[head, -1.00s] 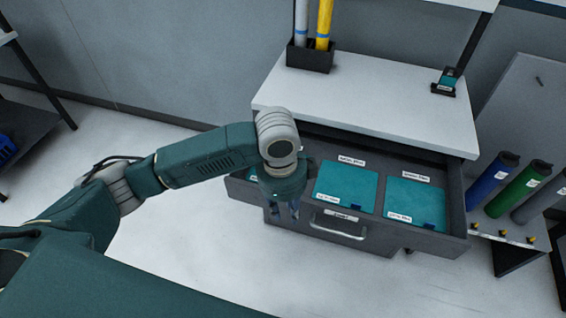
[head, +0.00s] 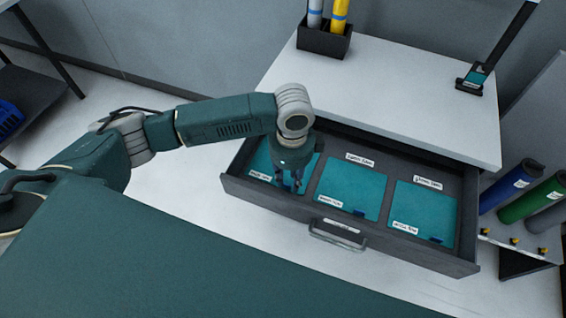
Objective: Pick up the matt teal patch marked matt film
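An open drawer (head: 318,212) holds three teal patches side by side in separate compartments. The left patch (head: 262,164) is partly hidden by my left gripper. The middle patch (head: 352,187) and the right patch (head: 424,212) are in full view. Each has a small white label near its front edge and a dark blue tab. The label print is too small to read surely, so I cannot tell which is marked matt film. My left gripper (head: 289,186) points down over the left compartment's right part, fingers apart, with nothing seen between them. My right gripper is out of view.
The white cabinet top (head: 400,95) overhangs the drawer's back, with a black holder (head: 324,41) of tubes on it. The drawer handle (head: 338,235) sticks out in front. Coloured rolls (head: 530,195) stand at the right. A dark shelf (head: 40,95) is at the far left.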

